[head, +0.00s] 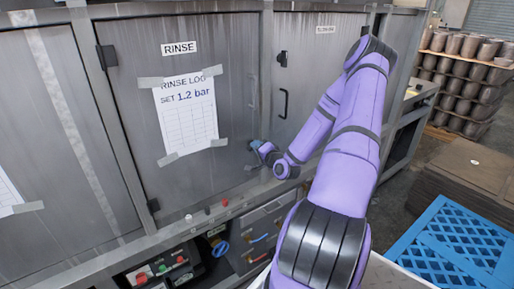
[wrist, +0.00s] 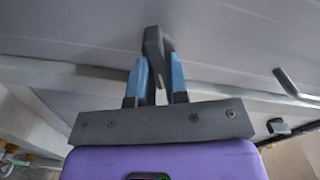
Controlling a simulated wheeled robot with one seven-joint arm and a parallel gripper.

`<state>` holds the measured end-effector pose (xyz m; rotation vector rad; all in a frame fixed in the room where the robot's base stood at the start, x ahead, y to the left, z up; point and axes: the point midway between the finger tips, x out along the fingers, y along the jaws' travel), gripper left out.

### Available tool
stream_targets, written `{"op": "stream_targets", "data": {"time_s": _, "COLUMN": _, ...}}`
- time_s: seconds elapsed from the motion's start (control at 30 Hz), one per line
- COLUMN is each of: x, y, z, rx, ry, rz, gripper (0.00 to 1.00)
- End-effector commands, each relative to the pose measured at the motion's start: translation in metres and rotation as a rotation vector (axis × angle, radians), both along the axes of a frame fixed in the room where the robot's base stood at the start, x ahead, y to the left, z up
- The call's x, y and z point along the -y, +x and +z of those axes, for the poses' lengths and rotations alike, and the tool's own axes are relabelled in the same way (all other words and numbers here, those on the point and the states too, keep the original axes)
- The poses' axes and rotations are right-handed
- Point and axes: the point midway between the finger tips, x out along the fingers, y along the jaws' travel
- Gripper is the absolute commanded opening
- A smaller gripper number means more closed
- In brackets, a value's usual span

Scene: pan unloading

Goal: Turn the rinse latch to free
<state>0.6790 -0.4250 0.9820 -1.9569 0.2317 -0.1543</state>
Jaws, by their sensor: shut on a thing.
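The rinse door (head: 130,110) is a grey metal panel with a RINSE label, and it looks closed. My gripper (head: 259,147) is at the lower right edge of this door. In the wrist view, my gripper (wrist: 160,72) has its two blue fingers on either side of a dark latch handle (wrist: 153,42), shut on it. I take this handle to be the rinse latch. In the head view the latch is mostly hidden by the gripper, and I cannot tell which way it is turned.
A taped rinse log sheet (head: 188,115) hangs on the door. Right of it is another door with a black handle (head: 283,103). A blue pallet (head: 455,245) and stacked pots (head: 470,75) stand at right.

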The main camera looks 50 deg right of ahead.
Motion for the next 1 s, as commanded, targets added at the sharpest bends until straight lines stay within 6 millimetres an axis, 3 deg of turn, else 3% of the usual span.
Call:
{"op": "stream_targets", "data": {"time_s": 0.5, "x": 0.0010, "y": -0.0006, "z": -0.0024, "rx": 0.081, "ry": 0.336, "rz": -0.001, "gripper": 0.00}}
{"op": "stream_targets", "data": {"time_s": 1.0, "x": 0.0005, "y": -0.0005, "z": -0.0033, "rx": 0.095, "ry": 0.403, "rz": -0.001, "gripper": 0.00}}
